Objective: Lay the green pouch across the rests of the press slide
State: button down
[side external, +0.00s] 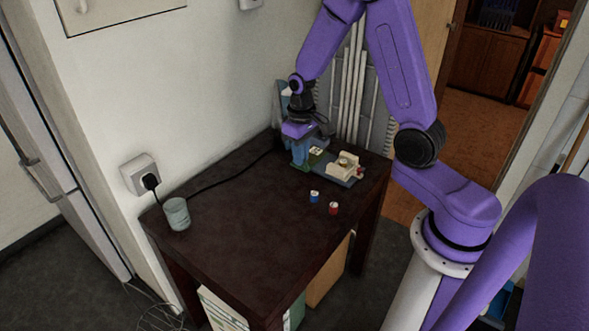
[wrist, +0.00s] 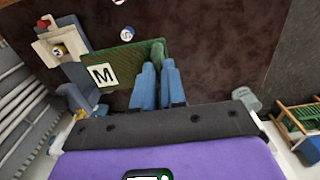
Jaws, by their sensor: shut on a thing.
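The green pouch (wrist: 126,62) with a white label marked M lies at my gripper's fingers in the wrist view. My gripper (wrist: 158,66) has blue fingers and is shut on the pouch's right end; the pouch reaches out to the left. The press slide (wrist: 58,48), a cream piece on a blue-grey base, is beyond the pouch's left end. In the side view the press slide (side external: 345,164) sits right of my gripper (side external: 304,164), near the table's far end. The pouch (side external: 317,155) is partly hidden there. I cannot tell whether it touches the press.
A blue can (side external: 314,196) and a red can (side external: 333,208) stand in front of the press. A pale cup (side external: 176,214) stands at the left, near a wall socket (side external: 140,175) with a cable. The middle of the dark table (side external: 240,225) is clear.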

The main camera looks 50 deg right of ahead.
jog(key=d+f, duration=0.3)
jog(key=d, duration=0.7)
jog(key=d+f, duration=0.3)
jog(key=d, duration=0.8)
jog(key=shift+s+a+f, duration=0.1)
jog(key=shift+s+f, duration=0.05)
jog(key=shift+f, duration=1.4)
jog(key=shift+s+a+f, duration=0.1)
jog(key=shift+f, duration=1.4)
jog(key=shift+f, duration=0.6)
jog(key=c, duration=1.1)
grip_release()
